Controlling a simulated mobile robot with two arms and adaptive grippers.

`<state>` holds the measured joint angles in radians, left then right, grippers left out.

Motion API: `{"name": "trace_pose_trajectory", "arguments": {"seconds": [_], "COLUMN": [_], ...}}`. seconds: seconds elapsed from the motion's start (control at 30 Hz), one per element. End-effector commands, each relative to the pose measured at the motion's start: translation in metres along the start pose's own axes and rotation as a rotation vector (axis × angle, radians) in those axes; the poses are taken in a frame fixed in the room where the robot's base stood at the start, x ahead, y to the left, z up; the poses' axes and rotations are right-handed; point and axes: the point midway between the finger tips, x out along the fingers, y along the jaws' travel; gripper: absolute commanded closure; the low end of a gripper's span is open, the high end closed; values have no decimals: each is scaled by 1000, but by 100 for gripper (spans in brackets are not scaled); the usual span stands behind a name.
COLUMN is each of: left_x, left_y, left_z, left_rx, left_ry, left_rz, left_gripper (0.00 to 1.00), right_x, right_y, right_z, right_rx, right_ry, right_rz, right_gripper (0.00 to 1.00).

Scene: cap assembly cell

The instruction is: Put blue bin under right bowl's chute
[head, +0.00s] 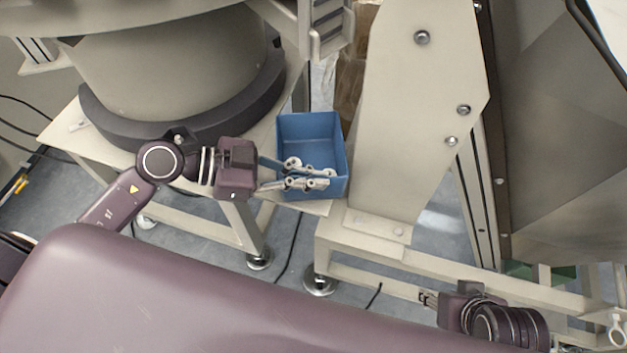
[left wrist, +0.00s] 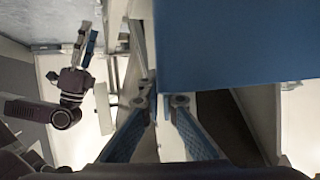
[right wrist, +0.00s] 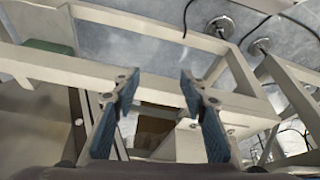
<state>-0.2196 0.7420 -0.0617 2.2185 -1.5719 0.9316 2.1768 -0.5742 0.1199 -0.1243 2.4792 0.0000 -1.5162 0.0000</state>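The blue bin (head: 312,128) is open-topped and looks empty apart from the fingers at its near side. It is between the left bowl's stand and the beige upright panel. My left gripper (head: 318,178) is at the bin's near wall, its fingers close together, and seems shut on that wall. In the left wrist view the bin (left wrist: 240,45) fills the upper right and hides part of one finger of the gripper (left wrist: 150,60). Whether the bin touches the ledge below cannot be told. My right gripper (head: 425,298) is low at the right; its fingers (right wrist: 160,78) are open and empty.
A metal chute (head: 325,30) hangs above the bin's far side. The left bowl (head: 175,75) stands on a beige frame. A beige upright panel (head: 415,120) is close to the bin's right. Beige frame rails (head: 350,250) and a levelling foot (head: 319,282) are below.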

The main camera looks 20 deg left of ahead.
Motion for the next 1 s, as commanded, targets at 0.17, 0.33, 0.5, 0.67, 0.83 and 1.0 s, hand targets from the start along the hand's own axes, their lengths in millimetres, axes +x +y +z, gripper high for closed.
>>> {"name": "trace_pose_trajectory", "arguments": {"seconds": [0.17, 0.33, 0.5, 0.67, 0.83, 1.0], "left_x": [2, 2, 2, 2, 2, 2], "left_y": [-2, -2, -2, -2, -2, -2], "left_z": [2, 1, 2, 4, 4, 4], "left_rx": [2, 2, 1, 1, 1, 1], "left_ry": [1, 1, 1, 0, 0, 0], "left_rz": [-1, -1, -1, 0, 0, 0], "left_gripper": [100, 100, 100, 90, 78, 78], "right_x": [3, 2, 2, 2, 2, 2], "right_y": [-2, -2, -2, -1, -1, -1], "right_z": [-16, -16, -14, -10, -10, -10], "right_rx": [-2, -2, -2, -1, -1, -1], "right_ry": [61, 62, 51, 37, 37, 38], "right_rz": [-3, -3, -3, -2, -2, -2], "right_gripper": [60, 60, 60, 60, 60, 60]}}
